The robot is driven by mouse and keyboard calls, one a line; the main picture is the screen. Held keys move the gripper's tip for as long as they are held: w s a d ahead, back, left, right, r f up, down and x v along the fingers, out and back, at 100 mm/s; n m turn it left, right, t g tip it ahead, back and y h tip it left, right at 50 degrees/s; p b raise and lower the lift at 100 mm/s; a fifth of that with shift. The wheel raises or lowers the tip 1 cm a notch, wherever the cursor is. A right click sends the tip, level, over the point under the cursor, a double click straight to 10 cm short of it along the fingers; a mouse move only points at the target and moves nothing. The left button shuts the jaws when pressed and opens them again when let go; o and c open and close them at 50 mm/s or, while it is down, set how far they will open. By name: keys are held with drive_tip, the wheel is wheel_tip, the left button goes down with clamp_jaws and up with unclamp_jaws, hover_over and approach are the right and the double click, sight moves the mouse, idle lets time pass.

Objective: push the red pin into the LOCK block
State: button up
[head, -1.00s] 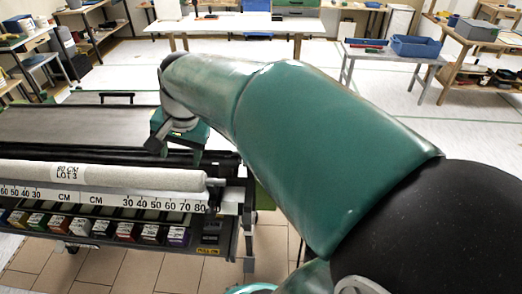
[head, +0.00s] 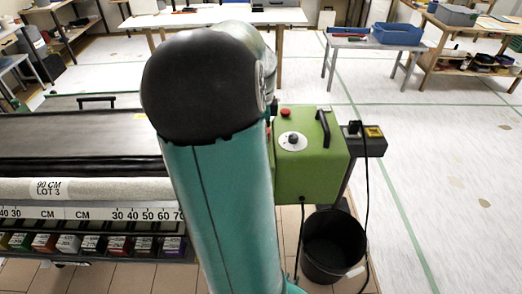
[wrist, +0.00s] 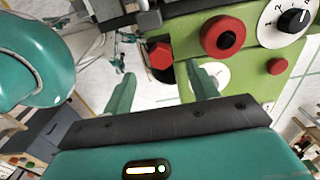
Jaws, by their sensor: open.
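In the wrist view a red hexagonal head (wrist: 160,55), which looks like the red pin, sits at the left edge of the green machine box (wrist: 190,45). My gripper (wrist: 160,84) is open and empty, its two green fingers spread apart. The red head shows ahead of the gap between them, apart from both fingers. A dark part lies around and under the head. No LOCK lettering is readable, so I cannot tell which part is the LOCK block. In the head view my arm hides the gripper and the pin.
A large red knob (wrist: 222,36), a numbered black dial (wrist: 293,20) and a small red button (wrist: 277,67) stand on the box near the right finger. A black bucket (head: 332,250) stands below.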

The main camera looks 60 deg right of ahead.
wheel_tip(320, 180, down, 7)
drive_tip(key=shift+r, duration=0.15)
drive_tip(key=shift+c, duration=0.5)
drive_tip(key=c, duration=1)
